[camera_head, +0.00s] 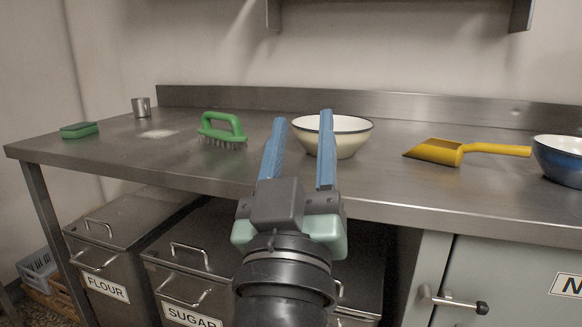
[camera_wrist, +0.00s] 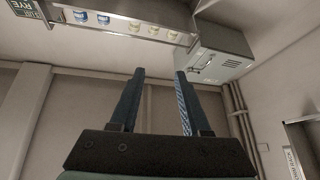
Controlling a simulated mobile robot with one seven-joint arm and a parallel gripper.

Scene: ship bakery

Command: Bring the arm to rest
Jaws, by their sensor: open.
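My gripper (camera_head: 303,140) has two blue fingers that stand apart with nothing between them. In the head view it points up and away, in front of the steel counter (camera_head: 380,190), and partly covers a cream bowl. In the wrist view my gripper (camera_wrist: 158,75) is also open and empty. Beyond its fingers that view shows the wall and, higher up, a shelf (camera_wrist: 130,25) with several small containers.
On the counter are a green sponge (camera_head: 79,130), metal cup (camera_head: 141,107), white patch (camera_head: 158,134), green brush (camera_head: 222,130), cream bowl (camera_head: 347,140), yellow scoop (camera_head: 440,151) and blue bowl (camera_head: 560,160). Flour (camera_head: 125,235) and sugar (camera_head: 190,265) bins stand below.

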